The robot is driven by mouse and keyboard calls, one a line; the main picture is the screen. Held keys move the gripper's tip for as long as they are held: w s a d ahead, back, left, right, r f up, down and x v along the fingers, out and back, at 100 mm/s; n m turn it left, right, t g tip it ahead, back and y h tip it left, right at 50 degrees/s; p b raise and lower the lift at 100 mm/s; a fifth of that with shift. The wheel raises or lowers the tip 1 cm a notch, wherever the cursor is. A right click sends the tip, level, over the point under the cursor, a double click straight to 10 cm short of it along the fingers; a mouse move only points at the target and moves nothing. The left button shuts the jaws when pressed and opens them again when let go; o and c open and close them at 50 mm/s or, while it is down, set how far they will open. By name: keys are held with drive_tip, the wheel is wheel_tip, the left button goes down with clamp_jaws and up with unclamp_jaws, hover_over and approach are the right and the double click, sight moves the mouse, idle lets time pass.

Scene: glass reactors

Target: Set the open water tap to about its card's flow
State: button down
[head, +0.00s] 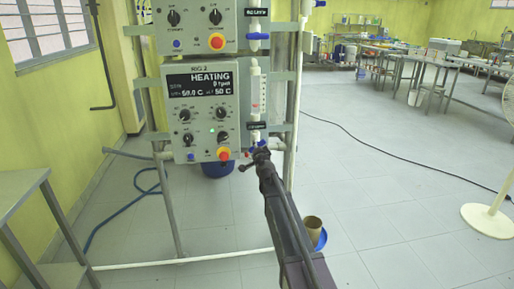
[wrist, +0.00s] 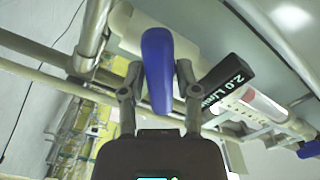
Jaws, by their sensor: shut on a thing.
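The blue tap handle (wrist: 157,60) fills the space between my fingers in the wrist view, on a white pipe body. My gripper (wrist: 158,80) is shut on it, one finger on each side. In the head view my gripper (head: 257,160) is at the lower end of the rig's white pipe and hides most of the handle. The black card (wrist: 229,86) beside the tap reads about 2.0 L/min in the wrist view. The clear flow tube (wrist: 262,105) with red markings lies beyond it; it also shows in the head view (head: 256,96). The float's level is too small to read.
The grey control box (head: 201,108) showing HEATING stands left of the tap. Metal rig posts (head: 291,140) stand close to the right.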

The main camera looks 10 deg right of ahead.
drive_tip(key=shift+c, duration=2.4)
unclamp_jaws()
drive_tip(key=shift+s, duration=0.1)
drive_tip(key=s, duration=1.1)
drive_tip(key=shift+s, duration=0.4)
